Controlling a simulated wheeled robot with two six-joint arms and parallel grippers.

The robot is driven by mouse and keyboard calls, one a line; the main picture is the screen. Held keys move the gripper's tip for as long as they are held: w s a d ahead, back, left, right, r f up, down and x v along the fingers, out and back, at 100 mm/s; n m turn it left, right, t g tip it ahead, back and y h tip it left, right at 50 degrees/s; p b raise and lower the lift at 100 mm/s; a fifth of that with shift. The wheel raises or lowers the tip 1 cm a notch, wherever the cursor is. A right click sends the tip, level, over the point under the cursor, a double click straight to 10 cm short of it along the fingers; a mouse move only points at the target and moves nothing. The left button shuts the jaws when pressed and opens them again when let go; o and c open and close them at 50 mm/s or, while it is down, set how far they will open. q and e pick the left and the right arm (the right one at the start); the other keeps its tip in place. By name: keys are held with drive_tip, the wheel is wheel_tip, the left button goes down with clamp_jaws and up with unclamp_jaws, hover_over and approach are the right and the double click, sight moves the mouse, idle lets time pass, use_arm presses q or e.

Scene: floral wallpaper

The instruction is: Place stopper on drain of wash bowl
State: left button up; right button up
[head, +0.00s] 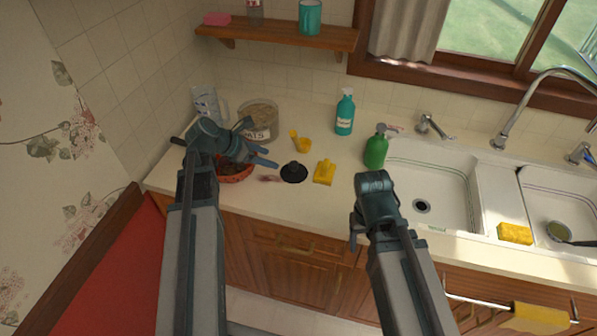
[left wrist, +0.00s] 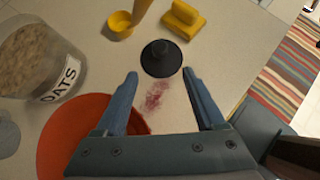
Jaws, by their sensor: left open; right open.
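The black stopper (head: 294,172) lies on the counter, left of the sink, with its knob up. In the left wrist view the stopper (left wrist: 162,58) is just beyond and between the open fingertips. My left gripper (head: 271,153) is open and empty, above the counter and left of the stopper; it also shows in the left wrist view (left wrist: 160,75). The wash bowl (head: 440,185) is the white sink basin to the right, with its dark drain hole (head: 421,206) uncovered. My right gripper (head: 357,225) is at the counter's front edge, left of the basin; its fingers are mostly hidden.
A yellow scoop (head: 301,143) and yellow brush (head: 324,172) lie near the stopper. A green soap bottle (head: 376,150) stands between them and the basin. A reddish stain (left wrist: 155,97) marks the counter.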

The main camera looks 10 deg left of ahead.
sight(293, 166)
use_arm(q)
drive_tip(key=b+x, duration=0.7)
drive_tip(key=x, duration=0.5)
drive_tip(key=shift+w+d+f+b, duration=0.15)
drive_tip(key=shift+d+f+b, duration=0.05)
drive_tip(key=shift+b, duration=0.15)
drive_tip(key=shift+r, duration=0.1)
clamp_jaws()
